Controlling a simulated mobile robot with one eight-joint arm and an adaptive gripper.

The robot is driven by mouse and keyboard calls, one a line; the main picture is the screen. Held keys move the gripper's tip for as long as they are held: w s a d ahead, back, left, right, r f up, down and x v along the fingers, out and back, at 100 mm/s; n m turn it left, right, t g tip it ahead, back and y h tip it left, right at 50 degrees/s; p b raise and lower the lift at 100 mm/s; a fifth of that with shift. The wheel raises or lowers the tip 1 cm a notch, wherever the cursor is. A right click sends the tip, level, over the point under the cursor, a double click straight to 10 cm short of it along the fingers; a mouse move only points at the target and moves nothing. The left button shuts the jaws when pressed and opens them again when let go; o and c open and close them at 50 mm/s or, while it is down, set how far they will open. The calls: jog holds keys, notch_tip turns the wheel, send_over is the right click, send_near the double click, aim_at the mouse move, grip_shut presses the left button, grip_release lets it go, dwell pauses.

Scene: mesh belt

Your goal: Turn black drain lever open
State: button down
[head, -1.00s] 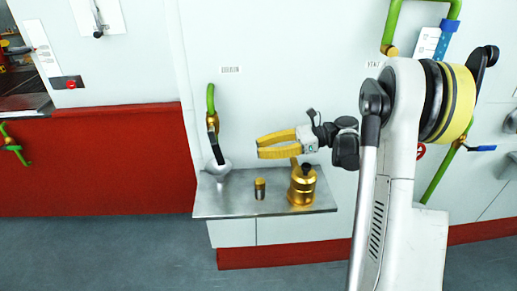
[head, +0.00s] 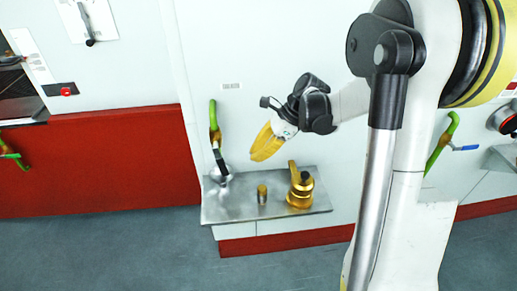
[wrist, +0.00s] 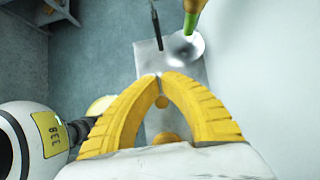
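The black drain lever (head: 221,161) hangs down, slightly tilted, from a brass valve on a green pipe (head: 213,115) at the wall. Its lower end is just above a grey funnel (head: 222,180).
A metal shelf (head: 235,213) below carries a small gold-and-dark cylinder (head: 262,194) and a brass pot (head: 300,190) with a raised handle. The floor before the red skirting is clear.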

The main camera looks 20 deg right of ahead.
aim_at(221, 158)
jog(key=w+a+f+b, duration=0.2)
jog(key=a+f, duration=0.2)
jog(key=a, duration=0.2)
jog(key=shift+a+f, duration=0.25)
jog(key=shift+f, duration=0.05)
jog(key=shift+w+a+f, duration=0.15)
jog(key=shift+a, duration=0.25)
jog(key=shift+w+a+f, duration=0.15)
jog(key=shift+a, duration=0.25)
jog(key=shift+d, duration=0.15)
